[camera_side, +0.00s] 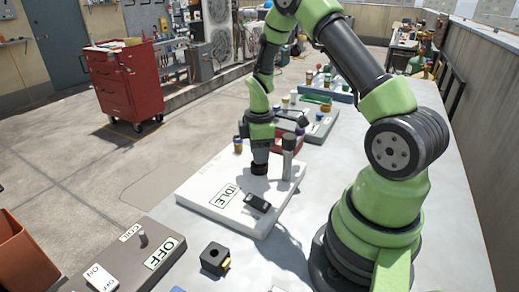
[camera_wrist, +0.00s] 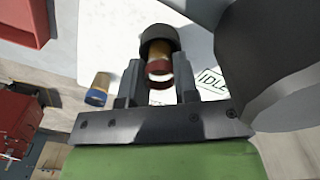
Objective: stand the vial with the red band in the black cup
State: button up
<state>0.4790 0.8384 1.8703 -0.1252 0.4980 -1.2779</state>
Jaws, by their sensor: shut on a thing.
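My gripper (camera_side: 260,158) points down over a white board and is shut on the vial with the red band (camera_wrist: 159,69). The vial shows between the two fingers in the wrist view, where my gripper (camera_wrist: 158,82) fills the lower middle. The black cup (camera_wrist: 160,36) is right at the vial's far end and lines up with it. In the side view the black cup (camera_side: 259,169) stands on the board directly under my fingers, and the vial is hidden there. I cannot tell whether the vial's end is inside the cup or just above it.
A grey post with a dark top (camera_side: 289,158) stands close to the right of my gripper. A blue-banded vial (camera_wrist: 97,91) stands to the left. The white board (camera_side: 205,190) carries an IDLE label and a black switch (camera_side: 257,203). A red tray (camera_side: 292,143) lies behind.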

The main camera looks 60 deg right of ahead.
jog(key=shift+f, duration=0.65)
jog(key=o, duration=1)
notch_tip(320, 180, up, 10)
jog(key=shift+r, duration=0.1)
jog(key=s+a+r+m+t, duration=0.3)
jog(key=a+r+m, duration=0.1)
jog(key=a+r, duration=0.25)
jog(key=s+a+r+m+t, duration=0.2)
jog(key=s+a+r+m, duration=0.2)
jog(key=a+r, duration=0.3)
jog(key=s+a+m, duration=0.1)
jog(key=s, duration=0.1)
jog(key=s+a+r+m+t+y, duration=0.1)
jog(key=s, duration=0.1)
jog(key=s+a+r+m+t+y, duration=0.1)
jog(key=s, duration=0.1)
jog(key=shift+s+a+r+m, duration=0.1)
jog(key=shift+s+a+m, duration=0.2)
jog(key=shift+s+a, duration=0.1)
